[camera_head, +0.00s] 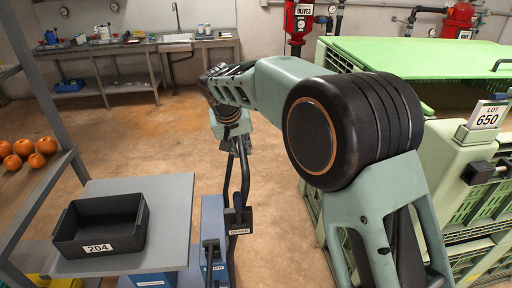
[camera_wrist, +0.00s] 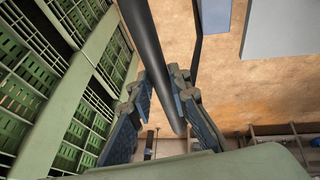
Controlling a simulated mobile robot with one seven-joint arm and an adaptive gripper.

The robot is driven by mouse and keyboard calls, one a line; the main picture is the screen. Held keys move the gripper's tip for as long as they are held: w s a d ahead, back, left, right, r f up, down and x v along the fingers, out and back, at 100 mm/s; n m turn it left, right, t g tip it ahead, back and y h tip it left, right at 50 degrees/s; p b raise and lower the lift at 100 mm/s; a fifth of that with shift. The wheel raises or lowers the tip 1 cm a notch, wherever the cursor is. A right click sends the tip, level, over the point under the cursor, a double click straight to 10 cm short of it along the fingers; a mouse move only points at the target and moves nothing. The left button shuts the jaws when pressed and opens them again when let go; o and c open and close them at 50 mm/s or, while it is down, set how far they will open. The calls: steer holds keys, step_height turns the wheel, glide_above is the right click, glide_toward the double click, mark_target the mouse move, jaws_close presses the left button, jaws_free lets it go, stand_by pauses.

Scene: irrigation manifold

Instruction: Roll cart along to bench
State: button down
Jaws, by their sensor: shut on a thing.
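A cart handle, a black bar (camera_head: 245,180), rises at the middle of the head view from a blue body (camera_head: 213,225). My gripper (camera_head: 236,143) is at the upper part of this handle, partly hidden by my wrist. In the wrist view the black bar (camera_wrist: 157,60) runs between the two fingers of my gripper (camera_wrist: 164,105), which is shut on it. A grey top (camera_head: 170,255) bearing a black bin (camera_head: 78,242) labelled 204 stands just left of the handle; I cannot tell whether it joins the blue body. The grey bench (camera_head: 125,50) stands along the back wall.
Green slatted crates (camera_head: 465,165), one with a LOT 650 sign, stand close on the right. Red tanks (camera_head: 299,18) hang at the back. Brown floor (camera_head: 170,130) lies clear towards the bench.

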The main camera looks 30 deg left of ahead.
steer(key=shift+s+a+f, duration=0.1)
steer(key=shift+s+a, duration=0.2)
steer(key=c, duration=1.8)
jaws_free()
steer(key=shift+a, duration=0.1)
steer(key=shift+w, duration=0.1)
steer(key=shift+r, duration=0.2)
steer(key=shift+r, duration=0.3)
steer(key=v, duration=1.1)
steer(key=shift+s, duration=0.25)
steer(key=shift+r, duration=0.1)
